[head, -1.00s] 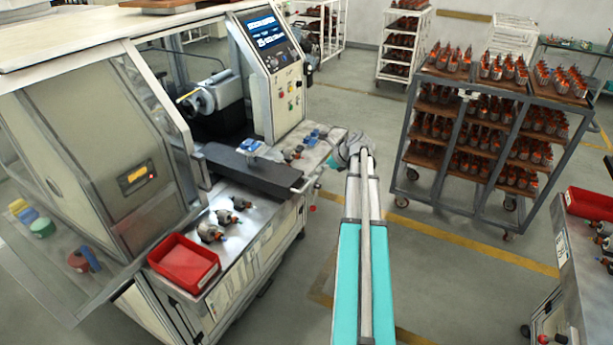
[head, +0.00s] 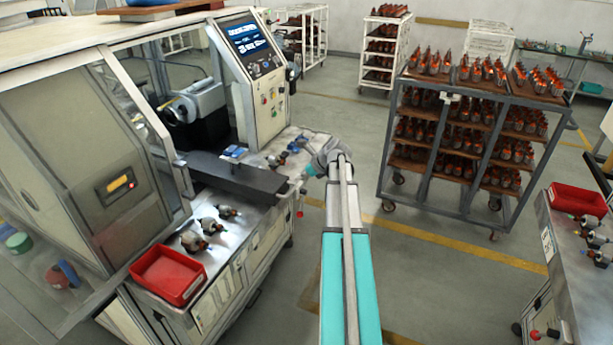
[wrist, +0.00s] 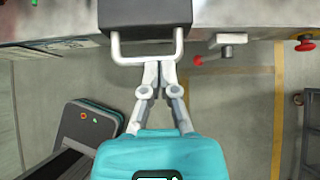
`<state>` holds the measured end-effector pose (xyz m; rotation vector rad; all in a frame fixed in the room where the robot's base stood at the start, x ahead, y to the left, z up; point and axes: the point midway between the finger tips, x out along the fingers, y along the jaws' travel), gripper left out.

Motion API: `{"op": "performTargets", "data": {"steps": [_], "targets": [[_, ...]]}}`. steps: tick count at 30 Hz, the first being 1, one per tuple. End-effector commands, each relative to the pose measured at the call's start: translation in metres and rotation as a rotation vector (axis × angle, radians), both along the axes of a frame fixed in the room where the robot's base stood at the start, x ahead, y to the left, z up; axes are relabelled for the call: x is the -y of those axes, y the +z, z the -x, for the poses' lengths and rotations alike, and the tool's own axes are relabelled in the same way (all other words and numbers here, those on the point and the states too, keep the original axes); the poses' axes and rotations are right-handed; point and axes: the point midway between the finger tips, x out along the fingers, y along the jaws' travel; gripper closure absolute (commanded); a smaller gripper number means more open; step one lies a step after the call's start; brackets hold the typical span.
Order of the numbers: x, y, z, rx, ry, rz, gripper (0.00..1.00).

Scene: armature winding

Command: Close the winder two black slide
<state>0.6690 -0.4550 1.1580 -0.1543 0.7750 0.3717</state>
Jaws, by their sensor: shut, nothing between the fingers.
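The black slide (head: 240,178) is a long dark bar sticking out from the front of the winder (head: 150,110) over its metal ledge. In the wrist view the slide's end (wrist: 147,15) carries a pale U-shaped handle (wrist: 117,50). My gripper (wrist: 160,66) has its fingertips together at the handle's outer bar, right of its middle. They seem to meet or overlap the bar; I cannot tell whether they touch it. Nothing is between the fingers. In the head view my arm reaches to the slide's outer end, and the fingertips cannot be made out.
A red bin (head: 168,275) and several small armatures (head: 210,225) lie on the ledge left of the slide. A red knob (wrist: 305,45) sticks out to the right in the wrist view. A rack (head: 470,150) of parts stands right of my arm, with open floor between.

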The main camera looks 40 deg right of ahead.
Motion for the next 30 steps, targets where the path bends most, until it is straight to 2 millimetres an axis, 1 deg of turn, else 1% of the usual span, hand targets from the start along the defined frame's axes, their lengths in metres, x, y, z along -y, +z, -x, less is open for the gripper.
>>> {"op": "performTargets", "data": {"steps": [1, 15, 21, 30], "targets": [[-0.001, -0.008, -0.004, 0.0, 0.001, -0.001, 1.0], [-0.015, -0.04, -0.035, 0.0, 0.001, 0.0, 1.0], [-0.018, -0.047, -0.042, -0.001, 0.001, 0.0, 1.0], [-0.019, -0.047, -0.044, -0.001, 0.001, 0.001, 1.0]]}}
